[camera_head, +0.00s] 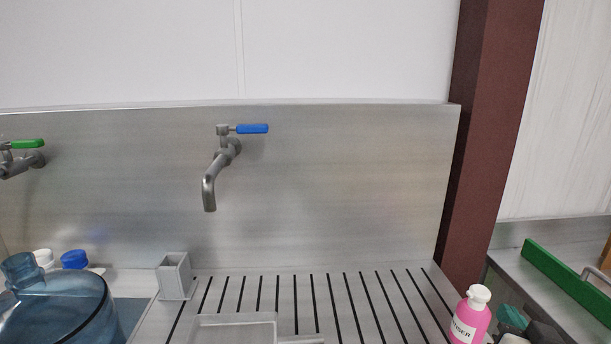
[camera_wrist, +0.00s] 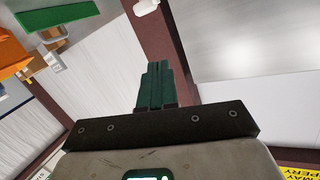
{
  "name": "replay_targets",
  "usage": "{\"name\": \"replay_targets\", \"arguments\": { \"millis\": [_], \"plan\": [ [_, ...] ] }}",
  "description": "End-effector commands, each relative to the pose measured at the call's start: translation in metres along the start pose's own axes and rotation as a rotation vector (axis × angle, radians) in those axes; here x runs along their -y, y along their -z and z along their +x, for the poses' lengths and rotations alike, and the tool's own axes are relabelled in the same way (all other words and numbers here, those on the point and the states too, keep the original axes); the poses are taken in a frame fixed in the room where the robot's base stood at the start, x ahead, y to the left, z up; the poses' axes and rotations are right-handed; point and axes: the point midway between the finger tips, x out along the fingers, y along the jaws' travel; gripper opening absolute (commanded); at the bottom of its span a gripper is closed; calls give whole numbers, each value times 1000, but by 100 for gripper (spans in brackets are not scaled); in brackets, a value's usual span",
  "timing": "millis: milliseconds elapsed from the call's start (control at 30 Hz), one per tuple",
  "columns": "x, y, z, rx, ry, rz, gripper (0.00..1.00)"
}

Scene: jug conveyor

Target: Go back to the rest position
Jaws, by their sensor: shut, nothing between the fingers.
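My gripper (camera_wrist: 155,68) shows in the wrist view with its dark green fingers together and nothing between them. In the head view my gripper (camera_head: 512,316) shows in part at the bottom right, dark green and black, just right of a pink bottle (camera_head: 470,318) with a white cap. I cannot tell whether it touches the bottle. A large blue clear jug (camera_head: 70,310) stands at the bottom left, cut off by the picture edge. The blue-handled tap (camera_head: 210,185) is on the steel back wall, and the green-handled tap (camera_head: 25,158) is at the left edge.
A slotted steel drainboard (camera_head: 345,300) fills the lower middle, with a grey square holder (camera_head: 174,277) and a grey tray (camera_head: 235,318) on it. A dark red post (camera_head: 490,120) rises at the right. Beyond it a green rail (camera_head: 570,282) lies on another steel surface.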

Motion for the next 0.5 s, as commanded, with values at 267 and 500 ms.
{"name": "replay_targets", "arguments": {
  "millis": [267,500],
  "plan": [
    [-38,-180,-68,579,-37,-141,0],
    [-79,-287,-171,1045,8,-308,0]
  ]
}}
